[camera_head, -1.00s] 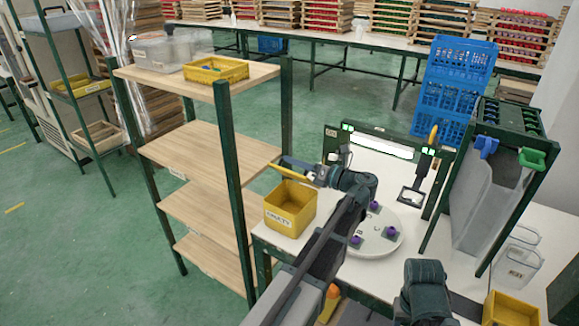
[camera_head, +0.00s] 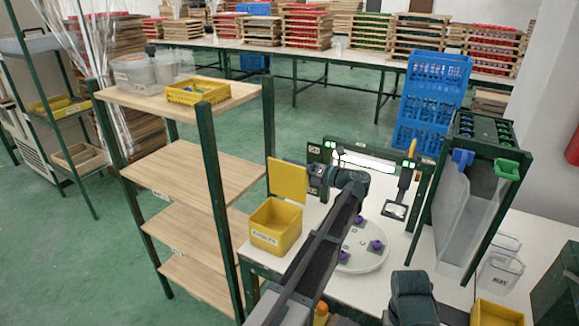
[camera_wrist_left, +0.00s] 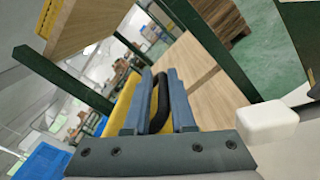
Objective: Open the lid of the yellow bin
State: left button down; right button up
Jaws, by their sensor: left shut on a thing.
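The yellow bin (camera_head: 277,238) with a label on its front stands at the left corner of the white table. Its yellow lid (camera_head: 287,181) stands about upright above the back of the bin, and the bin's mouth is open. My left gripper (camera_head: 311,178) is at the right side of the lid. In the left wrist view, the gripper's blue-grey fingers (camera_wrist_left: 161,102) are shut on the lid's black handle (camera_wrist_left: 160,98). A strip of the yellow lid (camera_wrist_left: 121,103) shows beside them. My right gripper is not in view; only part of my right arm shows.
A wooden shelf rack (camera_head: 208,165) stands close to the left of the bin. On the white table are a round white plate (camera_head: 362,259) with purple pieces and a green-framed rack (camera_head: 476,195). Blue crates (camera_head: 430,100) stand behind.

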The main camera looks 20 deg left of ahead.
pick_arm(q)
jog(key=shift+d+f, duration=0.15)
jog(key=shift+f, duration=0.35)
jog(key=c, duration=1.2)
grip_release()
jog(key=o, duration=0.3)
jog(key=shift+w+f, duration=0.15)
jog(key=shift+s+d, duration=0.15)
jog(key=shift+d, duration=2.15)
jog(key=shift+s+d, duration=0.2)
jog(key=shift+d, duration=2.05)
jog(key=shift+s+d, duration=0.15)
jog(key=shift+d, duration=2.15)
jog(key=shift+r, duration=0.2)
jog(key=shift+c, duration=0.2)
